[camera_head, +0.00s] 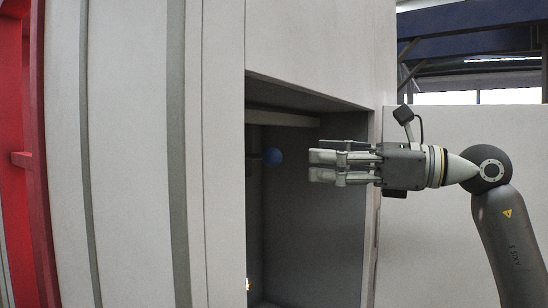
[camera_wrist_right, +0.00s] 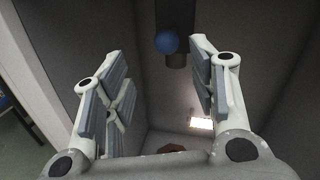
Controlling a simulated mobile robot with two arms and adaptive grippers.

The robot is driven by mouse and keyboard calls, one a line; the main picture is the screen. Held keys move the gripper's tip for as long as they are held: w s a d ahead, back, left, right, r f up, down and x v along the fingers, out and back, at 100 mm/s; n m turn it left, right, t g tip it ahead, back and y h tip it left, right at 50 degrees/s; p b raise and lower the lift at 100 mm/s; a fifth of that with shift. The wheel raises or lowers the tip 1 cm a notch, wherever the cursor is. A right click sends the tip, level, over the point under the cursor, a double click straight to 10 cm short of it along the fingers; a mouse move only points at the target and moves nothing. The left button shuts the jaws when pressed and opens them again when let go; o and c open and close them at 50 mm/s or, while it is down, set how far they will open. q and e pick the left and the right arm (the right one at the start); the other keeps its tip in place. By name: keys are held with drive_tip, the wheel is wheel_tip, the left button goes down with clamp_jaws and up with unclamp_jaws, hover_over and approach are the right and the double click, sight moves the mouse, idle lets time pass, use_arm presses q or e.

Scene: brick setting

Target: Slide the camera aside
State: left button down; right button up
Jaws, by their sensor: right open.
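My right gripper (camera_head: 314,165) is at the opening of a recess in a pale wall unit, its fingers pointing left. In the right wrist view the same gripper (camera_wrist_right: 157,58) is open, with nothing between its fingers. I cannot make out anything that is clearly a camera. A small blue ball (camera_head: 272,157) shows inside the recess, to the left of the fingertips; it also shows in the right wrist view (camera_wrist_right: 166,42), beyond the fingers. It is apart from the gripper in the picture. My left gripper is not in view.
The recess has a dark side wall (camera_head: 312,220) and a pale upper edge (camera_head: 310,92). In the right wrist view, a bright rectangle (camera_wrist_right: 201,123) and a partly hidden reddish-brown thing (camera_wrist_right: 172,149) show deeper inside. A red frame (camera_head: 38,190) stands far left.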

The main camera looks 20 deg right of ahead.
sight(274, 157)
drive_tip(key=shift+h, duration=0.3)
drive_tip(key=p+x, duration=0.1)
drive_tip(key=x, duration=0.3)
drive_tip(key=p+x, duration=0.2)
drive_tip(key=x, duration=0.3)
drive_tip(key=shift+w+r, duration=0.2)
drive_tip(key=shift+w, duration=0.25)
drive_tip(key=shift+w+a+p, duration=0.25)
drive_tip(key=shift+a+p, duration=0.05)
drive_tip(key=shift+c, duration=0.2)
clamp_jaws()
